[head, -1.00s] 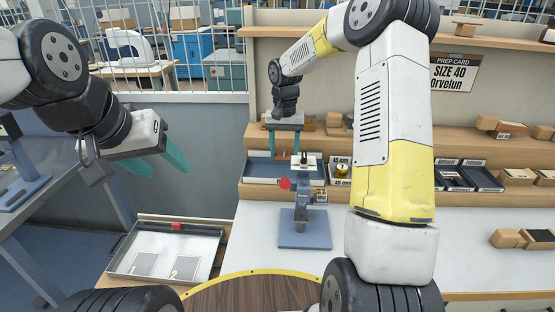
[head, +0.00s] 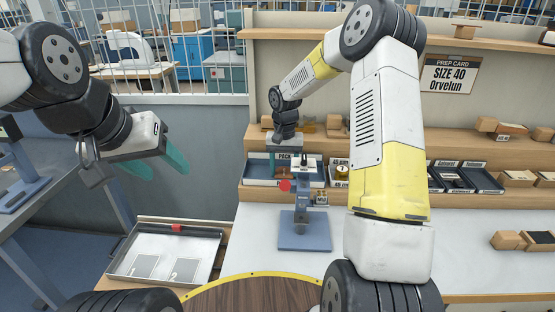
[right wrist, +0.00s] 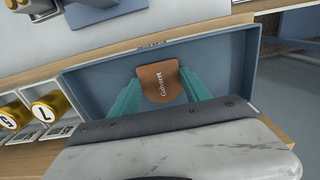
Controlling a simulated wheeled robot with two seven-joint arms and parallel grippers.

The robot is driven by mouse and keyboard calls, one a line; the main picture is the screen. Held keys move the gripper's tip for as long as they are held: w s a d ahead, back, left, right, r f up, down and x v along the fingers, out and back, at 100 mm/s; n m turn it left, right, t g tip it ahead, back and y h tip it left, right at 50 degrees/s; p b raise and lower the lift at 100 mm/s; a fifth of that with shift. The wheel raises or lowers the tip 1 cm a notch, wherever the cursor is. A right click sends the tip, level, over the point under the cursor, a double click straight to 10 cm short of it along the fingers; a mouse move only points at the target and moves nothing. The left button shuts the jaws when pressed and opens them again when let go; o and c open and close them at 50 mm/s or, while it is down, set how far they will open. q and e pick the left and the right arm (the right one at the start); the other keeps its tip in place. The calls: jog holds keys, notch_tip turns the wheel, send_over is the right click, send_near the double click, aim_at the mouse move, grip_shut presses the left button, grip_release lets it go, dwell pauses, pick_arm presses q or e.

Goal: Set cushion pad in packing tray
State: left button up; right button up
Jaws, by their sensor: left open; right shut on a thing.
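The packing tray (head: 258,183) is a blue-grey tray on the low shelf behind the blue press, with a partly hidden "PACK" label. It fills much of the right wrist view (right wrist: 95,92). In the head view my right gripper (head: 286,166) is partly hidden by the press. My left gripper (head: 158,165) is open and empty at left.
A blue press (head: 303,225) with a red knob stands before the tray. A shallow metal tray (head: 205,243) with two plates lies at lower left. Labelled jars (right wrist: 45,108) stand beside the packing tray. Dark bins (head: 478,180) and cardboard boxes sit at right. The white bench is mostly clear.

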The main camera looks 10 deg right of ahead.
jog(key=shift+f, duration=0.25)
jog(key=o, duration=1.4)
jog(key=shift+o, duration=0.2)
jog(key=shift+d+f, duration=0.1)
jog(key=shift+d, duration=0.05)
